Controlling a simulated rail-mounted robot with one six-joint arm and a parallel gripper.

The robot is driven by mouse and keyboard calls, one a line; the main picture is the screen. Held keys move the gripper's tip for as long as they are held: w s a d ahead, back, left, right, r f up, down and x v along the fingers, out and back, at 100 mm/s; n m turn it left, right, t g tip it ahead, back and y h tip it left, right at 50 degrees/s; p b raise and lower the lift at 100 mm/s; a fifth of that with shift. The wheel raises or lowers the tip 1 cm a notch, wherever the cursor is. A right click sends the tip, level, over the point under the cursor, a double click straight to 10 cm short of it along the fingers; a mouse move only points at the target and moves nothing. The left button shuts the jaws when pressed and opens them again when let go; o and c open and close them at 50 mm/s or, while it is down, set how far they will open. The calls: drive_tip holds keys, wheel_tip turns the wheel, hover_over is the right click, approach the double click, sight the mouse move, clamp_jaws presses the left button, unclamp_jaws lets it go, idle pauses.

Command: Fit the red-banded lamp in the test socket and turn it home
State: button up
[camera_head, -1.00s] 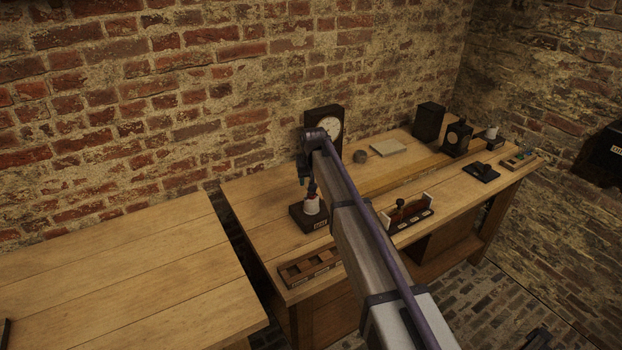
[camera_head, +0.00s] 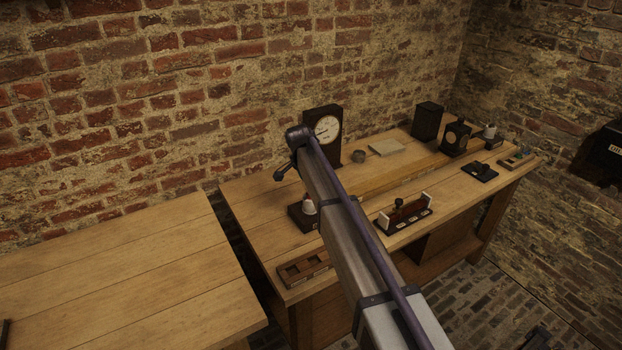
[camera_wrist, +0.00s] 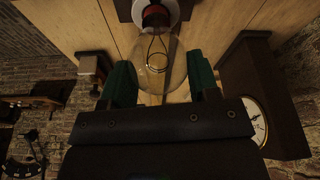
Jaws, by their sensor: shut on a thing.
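The lamp (camera_wrist: 160,65) is a clear glass bulb with a looped filament, in the wrist view. Its red band (camera_wrist: 155,10) shows at the base, inside or just before the white round collar of a socket (camera_wrist: 174,14); how deep it sits I cannot tell. My gripper (camera_wrist: 163,78) has its green-padded fingers on either side of the glass, shut on the lamp. In the head view the white socket (camera_head: 308,208) stands on a dark labelled base, partly behind my arm.
A dark-cased dial (camera_head: 326,130) stands behind the socket and close beside my gripper in the wrist view (camera_wrist: 258,118). A compartmented wooden tray (camera_head: 303,269) and a rack with white ends (camera_head: 404,214) lie in front. The left bench (camera_head: 110,270) is largely bare.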

drive_tip(key=o, duration=1.1)
drive_tip(key=p+v, duration=1.1)
drive_tip(key=s+d+f+n+b, duration=0.1)
drive_tip(key=s+d+n, duration=0.2)
drive_tip(key=s+d, duration=0.5)
drive_tip(key=s+d+f+n+g+y+b, duration=0.1)
drive_tip(key=s+d+n, duration=0.2)
drive_tip(key=s+d, duration=0.6)
drive_tip(key=s+d+f+n+g+y+b, duration=0.1)
drive_tip(key=s+d, duration=0.7)
drive_tip(key=s, duration=1)
drive_tip(key=shift+s+d+n, duration=0.35)
drive_tip(key=shift+d+n, duration=0.05)
drive_tip(key=shift+n, duration=0.5)
